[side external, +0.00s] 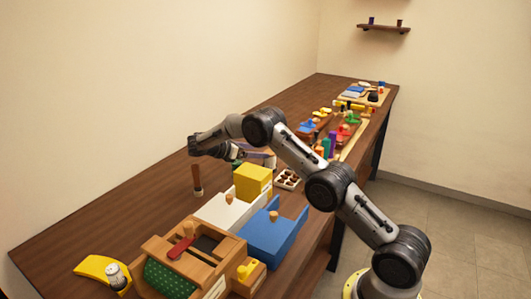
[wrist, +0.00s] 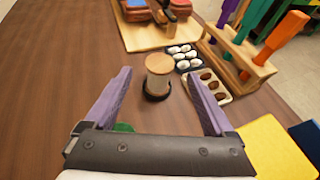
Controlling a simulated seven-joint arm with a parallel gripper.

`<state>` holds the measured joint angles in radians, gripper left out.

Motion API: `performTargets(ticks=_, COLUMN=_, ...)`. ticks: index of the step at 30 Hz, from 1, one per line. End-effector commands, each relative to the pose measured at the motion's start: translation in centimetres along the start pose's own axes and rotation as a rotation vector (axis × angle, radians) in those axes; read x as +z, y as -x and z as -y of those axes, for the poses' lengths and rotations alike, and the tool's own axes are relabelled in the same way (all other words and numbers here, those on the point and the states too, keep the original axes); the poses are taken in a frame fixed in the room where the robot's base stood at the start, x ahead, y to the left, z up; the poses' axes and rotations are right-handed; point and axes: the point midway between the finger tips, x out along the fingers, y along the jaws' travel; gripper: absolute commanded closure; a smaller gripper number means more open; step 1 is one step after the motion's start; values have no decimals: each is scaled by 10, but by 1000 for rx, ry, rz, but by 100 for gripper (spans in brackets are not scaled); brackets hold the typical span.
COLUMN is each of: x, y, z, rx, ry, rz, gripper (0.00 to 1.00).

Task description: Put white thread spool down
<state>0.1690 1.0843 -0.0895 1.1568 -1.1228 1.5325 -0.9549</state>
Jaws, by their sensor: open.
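The white thread spool (wrist: 158,84) stands upright on the brown table in the wrist view. It has a round wooden top, a pale body and a dark ring around its foot. My gripper (wrist: 159,75) is open, with one purple finger to the left of the spool and one to the right. Gaps show between the spool and both fingers. In the side view my gripper (side external: 234,153) is low over the table behind the yellow block. I cannot make out the spool there.
A tray with brown pieces (wrist: 210,86), a tray with white pieces (wrist: 183,57) and a wooden rack (wrist: 240,68) of coloured handles lie right of the spool. A yellow block (side external: 253,180) stands near my gripper. Bare table (wrist: 50,70) lies to the left.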

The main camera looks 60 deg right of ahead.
Motion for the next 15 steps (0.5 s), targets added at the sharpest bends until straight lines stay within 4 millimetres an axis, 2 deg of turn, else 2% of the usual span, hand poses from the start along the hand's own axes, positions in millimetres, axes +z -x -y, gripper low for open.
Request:
performTargets(ticks=3, x=0, y=23, z=0, rx=3, ry=-1, rz=-1, gripper=12)
performTargets(ticks=6, x=0, y=36, z=0, rx=2, ry=0, rz=0, gripper=12)
performTargets(ticks=11, x=1, y=47, z=1, rx=0, ry=-4, rz=-5, gripper=12)
performTargets(ticks=15, x=15, y=58, z=9, rx=9, ry=-48, rz=-54, gripper=12)
